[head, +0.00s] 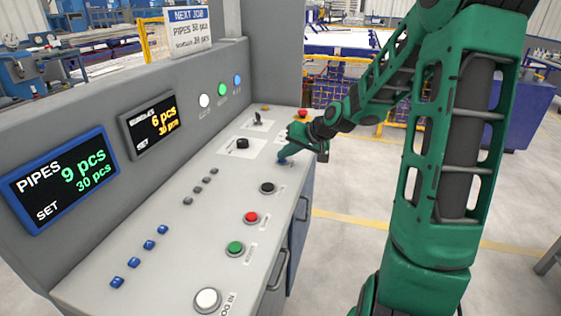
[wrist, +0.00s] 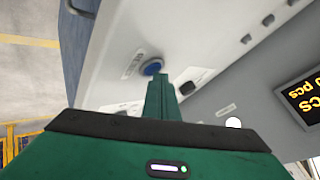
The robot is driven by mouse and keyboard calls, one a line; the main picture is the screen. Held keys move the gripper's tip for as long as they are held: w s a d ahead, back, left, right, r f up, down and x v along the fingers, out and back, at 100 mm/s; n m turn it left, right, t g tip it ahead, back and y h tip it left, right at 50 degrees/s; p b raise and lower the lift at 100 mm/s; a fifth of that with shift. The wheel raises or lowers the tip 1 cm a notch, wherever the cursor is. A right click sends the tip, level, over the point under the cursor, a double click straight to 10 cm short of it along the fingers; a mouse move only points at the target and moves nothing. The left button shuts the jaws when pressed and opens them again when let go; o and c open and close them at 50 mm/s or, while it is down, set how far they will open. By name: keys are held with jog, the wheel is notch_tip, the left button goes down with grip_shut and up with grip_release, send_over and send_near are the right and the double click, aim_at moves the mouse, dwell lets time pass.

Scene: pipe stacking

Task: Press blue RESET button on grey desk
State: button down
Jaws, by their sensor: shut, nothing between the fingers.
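The grey desk (head: 145,255) is a long control console with a sloped top. In the head view only a bit of blue (head: 283,161) shows under my gripper (head: 285,157), which reaches down to the desk from the right. My gripper also shows in the wrist view (wrist: 160,78), shut and empty, its tip overlapping the button's near edge. I cannot tell whether the tip touches the button.
Along the desk's front edge are a black button (head: 267,187), a red button (head: 251,217), a green button (head: 235,248) and a white button (head: 207,299). A black knob (head: 242,143) and a red button (head: 303,113) are near my gripper. A pipes display (head: 60,180) is at left.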

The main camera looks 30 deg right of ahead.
aim_at(285, 161)
jog(key=shift+r, duration=0.8)
jog(key=shift+r, duration=2.5)
jog(key=s+f+g+h, duration=0.1)
jog(key=s+g, duration=0.2)
jog(key=s, duration=1)
jog(key=s+f+m+g+h, duration=0.1)
jog(key=s+g, duration=0.2)
jog(key=s, duration=1)
jog(key=s+f+g+h, duration=0.1)
jog(key=s+g, duration=0.1)
jog(key=s, duration=1.1)
jog(key=shift+s+d+f+g, duration=0.15)
jog(key=shift+s+f+g, duration=0.1)
jog(key=shift+g, duration=0.15)
